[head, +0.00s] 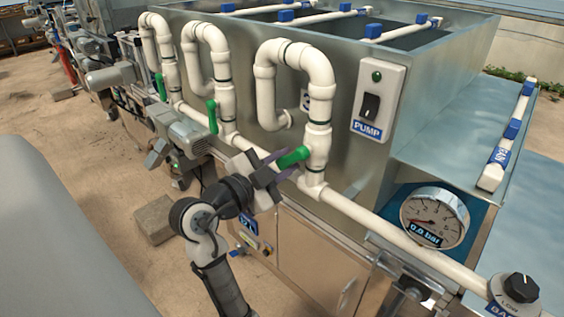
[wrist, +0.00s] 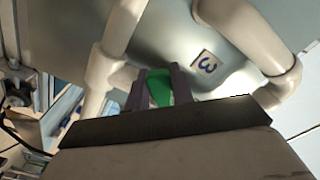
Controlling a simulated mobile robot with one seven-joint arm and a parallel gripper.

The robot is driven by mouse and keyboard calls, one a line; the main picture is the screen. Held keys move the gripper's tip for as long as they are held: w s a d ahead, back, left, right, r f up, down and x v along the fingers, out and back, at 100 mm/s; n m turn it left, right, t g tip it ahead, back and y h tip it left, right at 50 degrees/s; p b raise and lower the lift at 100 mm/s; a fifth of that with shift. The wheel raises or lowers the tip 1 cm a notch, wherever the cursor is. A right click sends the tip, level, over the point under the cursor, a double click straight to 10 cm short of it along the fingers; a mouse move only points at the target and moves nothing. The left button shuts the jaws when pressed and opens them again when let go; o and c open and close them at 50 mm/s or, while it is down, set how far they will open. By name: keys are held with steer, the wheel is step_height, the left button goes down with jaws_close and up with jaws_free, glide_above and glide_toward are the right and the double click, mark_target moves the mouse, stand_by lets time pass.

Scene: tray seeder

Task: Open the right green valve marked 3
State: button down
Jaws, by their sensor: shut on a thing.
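The right green valve handle (head: 292,158) sits on the rightmost white pipe loop and points out toward my arm, to the lower left. My gripper (head: 276,165) is at this handle, with its purple-grey fingers on either side of it. In the wrist view the green handle (wrist: 158,88) shows between the two fingers, and my gripper (wrist: 155,90) is shut on it. The label marked 3 (wrist: 206,65) is on the metal wall beside the pipes. In the head view that label is partly hidden by the pipe.
Two other green valve handles, the middle one (head: 212,116) and the left one (head: 161,87), hang along their pipes. A white horizontal pipe (head: 365,220) runs below. A pressure gauge (head: 435,217) reads 0.0 bar. A pump switch box (head: 378,98) is on the wall.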

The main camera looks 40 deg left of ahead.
stand_by(0.3)
steer(key=c, duration=1.2)
jaws_free()
steer(key=shift+s, duration=0.1)
steer(key=s+a+b, duration=0.1)
steer(key=s+b, duration=0.2)
steer(key=s, duration=1)
steer(key=shift+s, duration=0.35)
steer(key=shift+c, duration=0.5)
